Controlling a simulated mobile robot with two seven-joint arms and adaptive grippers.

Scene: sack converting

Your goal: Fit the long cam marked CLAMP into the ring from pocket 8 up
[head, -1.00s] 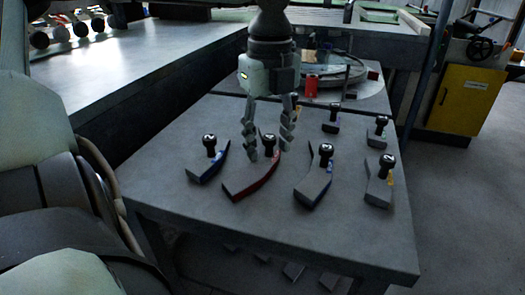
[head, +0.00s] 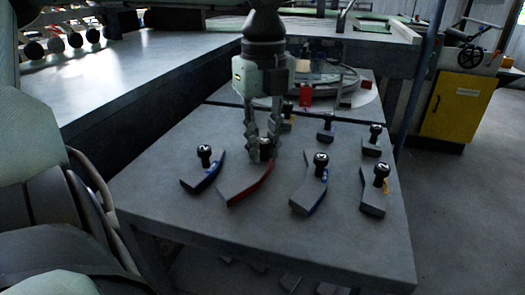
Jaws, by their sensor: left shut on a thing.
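A long curved cam with a red edge (head: 248,184) lies on the grey table, with a black knob near its upper end. My left gripper (head: 262,154) points down over it and is shut on this knob. The cam still appears to rest on the table top. Any CLAMP marking is too small to read. The ring (head: 345,75) lies at the far end of the table, partly behind my left arm. Its pocket numbers cannot be read. My right gripper is not in view.
A dark cam with a blue mark (head: 204,172) lies close on the left, and a large blue-edged cam (head: 309,190) on the right. Several smaller knobbed cams stand farther right and back. A red block (head: 305,95) is by the ring. The table's front strip is clear.

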